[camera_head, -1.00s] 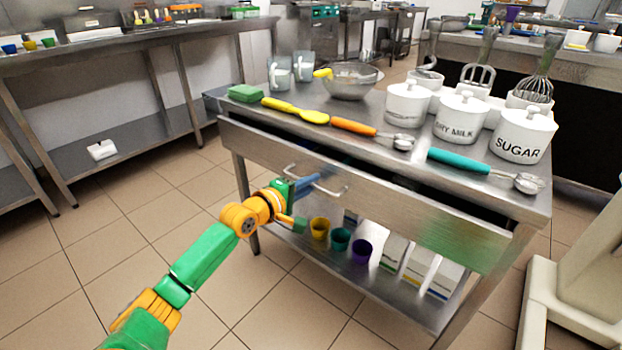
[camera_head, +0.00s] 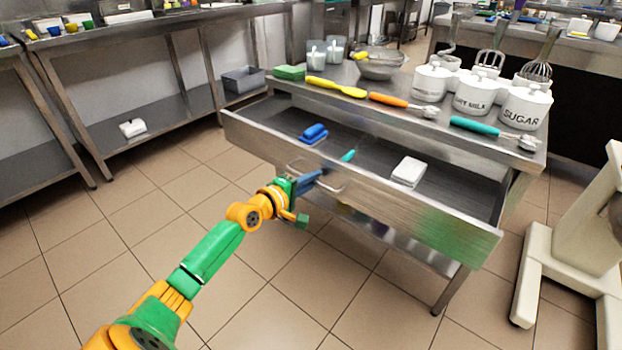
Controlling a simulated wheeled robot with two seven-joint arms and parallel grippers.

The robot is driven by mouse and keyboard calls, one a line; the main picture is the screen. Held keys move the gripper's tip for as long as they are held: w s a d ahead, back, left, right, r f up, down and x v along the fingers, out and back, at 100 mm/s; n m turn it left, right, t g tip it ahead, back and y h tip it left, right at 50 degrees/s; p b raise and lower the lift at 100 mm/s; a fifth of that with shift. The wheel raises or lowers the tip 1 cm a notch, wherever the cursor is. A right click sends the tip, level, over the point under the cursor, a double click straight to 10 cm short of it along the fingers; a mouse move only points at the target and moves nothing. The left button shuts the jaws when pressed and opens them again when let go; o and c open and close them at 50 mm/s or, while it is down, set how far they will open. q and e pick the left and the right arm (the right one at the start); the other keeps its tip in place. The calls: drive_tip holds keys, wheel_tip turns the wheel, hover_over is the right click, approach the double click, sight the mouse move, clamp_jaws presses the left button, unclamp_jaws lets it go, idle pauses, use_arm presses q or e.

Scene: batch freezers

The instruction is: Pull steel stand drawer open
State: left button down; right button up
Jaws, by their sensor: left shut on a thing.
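The steel stand's drawer (camera_head: 440,217) is pulled out well clear of the stand top (camera_head: 350,95), and its inside shows. My left gripper (camera_head: 308,182) is shut on the drawer handle (camera_head: 330,187) at the middle of the drawer front. Inside the drawer lie a blue item (camera_head: 314,133) at the left, a small teal-tipped item (camera_head: 348,156) near the front, and a white block (camera_head: 408,171) toward the right. My right gripper is not in view.
On the stand top are a green sponge (camera_head: 289,72), a yellow spatula (camera_head: 335,87), scoops, a steel bowl (camera_head: 380,68) and white canisters (camera_head: 500,103). A cream machine (camera_head: 575,240) stands at right. The tiled floor before the drawer is clear.

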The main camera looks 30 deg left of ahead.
use_arm(q)
drive_tip(key=shift+s, duration=0.15)
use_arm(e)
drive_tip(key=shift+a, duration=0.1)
use_arm(q)
drive_tip(key=c, duration=0.9)
unclamp_jaws()
drive_tip(key=p+v, duration=0.2)
drive_tip(key=v, duration=0.5)
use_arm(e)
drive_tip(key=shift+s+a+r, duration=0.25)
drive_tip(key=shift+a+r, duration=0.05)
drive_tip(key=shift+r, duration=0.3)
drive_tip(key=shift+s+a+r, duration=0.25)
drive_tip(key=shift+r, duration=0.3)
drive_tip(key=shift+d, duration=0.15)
